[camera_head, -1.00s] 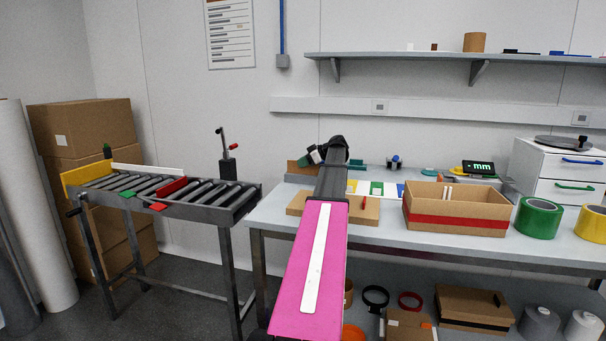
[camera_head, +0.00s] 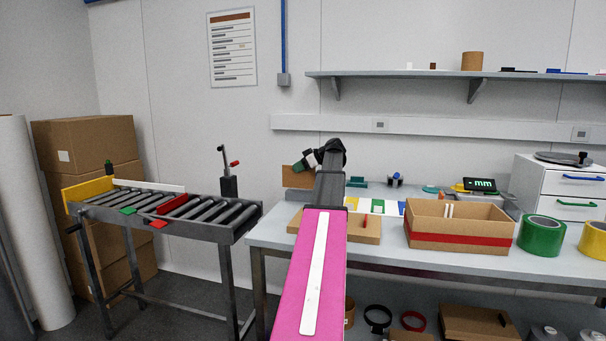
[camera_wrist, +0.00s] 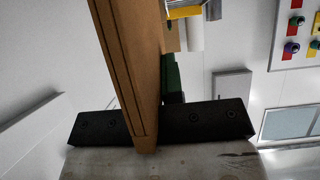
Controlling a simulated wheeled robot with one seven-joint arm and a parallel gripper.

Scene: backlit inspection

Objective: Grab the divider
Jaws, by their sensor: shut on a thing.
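The divider, a flat brown cardboard panel (camera_wrist: 135,60), stands between the two black fingers of my gripper (camera_wrist: 148,124) in the wrist view. The fingers touch it from both sides, and it stretches away from them to the top of the picture. In the head view the brown panel (camera_head: 297,177) shows beside my gripper (camera_head: 310,161), over the back left of the workbench. Part of it is hidden by my arm. I cannot tell whether its lower edge is clear of the bench.
A cardboard box (camera_head: 457,224) with a red band stands on the workbench, with green tape (camera_head: 541,236) to its right. A low brown board (camera_head: 367,228) lies near my arm. A roller conveyor (camera_head: 165,210) stands at left. A shelf (camera_head: 450,74) runs above.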

